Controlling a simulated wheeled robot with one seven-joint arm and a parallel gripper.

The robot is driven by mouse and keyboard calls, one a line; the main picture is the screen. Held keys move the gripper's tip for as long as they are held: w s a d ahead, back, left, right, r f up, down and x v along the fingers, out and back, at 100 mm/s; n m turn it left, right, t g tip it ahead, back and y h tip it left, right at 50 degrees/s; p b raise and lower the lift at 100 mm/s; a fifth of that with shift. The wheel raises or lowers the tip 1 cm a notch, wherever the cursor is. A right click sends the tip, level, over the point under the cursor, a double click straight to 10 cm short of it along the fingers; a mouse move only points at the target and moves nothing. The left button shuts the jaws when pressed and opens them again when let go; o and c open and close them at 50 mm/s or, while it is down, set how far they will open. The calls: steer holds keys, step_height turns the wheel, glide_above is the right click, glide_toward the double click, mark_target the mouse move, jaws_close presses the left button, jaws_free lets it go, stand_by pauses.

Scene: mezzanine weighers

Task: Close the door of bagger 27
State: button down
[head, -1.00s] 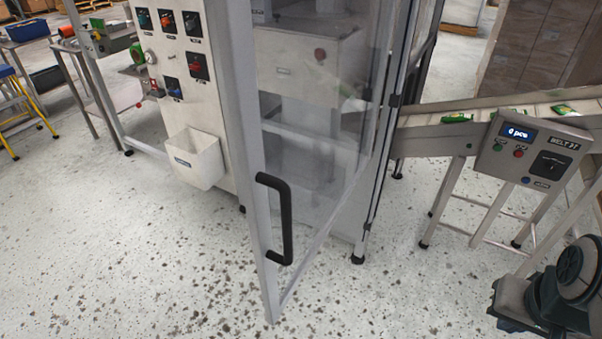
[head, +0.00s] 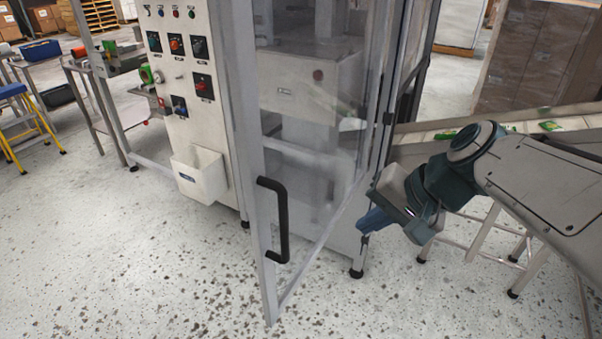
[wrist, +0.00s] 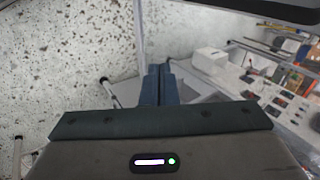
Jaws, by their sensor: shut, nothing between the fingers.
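The door of the bagger (head: 320,140) is a clear pane in a grey metal frame, standing open in the head view. Its free edge swings out toward me and its hinges (head: 388,118) are on the right. A black bar handle (head: 280,220) is near the free edge. My gripper (head: 368,222) is shut and empty, to the right of the door and handle, apart from the handle. In the wrist view its blue fingers (wrist: 158,84) are together. I cannot tell whether they touch the frame. No number 27 is readable on the machine.
The control panel (head: 180,60) with knobs and a white bin (head: 200,172) stands left of the door. A conveyor (head: 480,125) with green packets is behind my arm on the right. A yellow stepladder (head: 35,125) is far left. The speckled floor in front is clear.

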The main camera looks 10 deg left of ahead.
step_height(320, 180, up, 5)
steer(key=w+a+y, duration=0.2)
steer(key=w+a, duration=0.1)
steer(key=p, duration=0.2)
glide_toward(296, 196)
steer(key=s+a+f, duration=0.2)
steer(key=s+a, duration=0.2)
steer(key=a, duration=0.1)
steer(key=shift+w+a+m, duration=0.2)
steer(key=shift+a+m, duration=0.2)
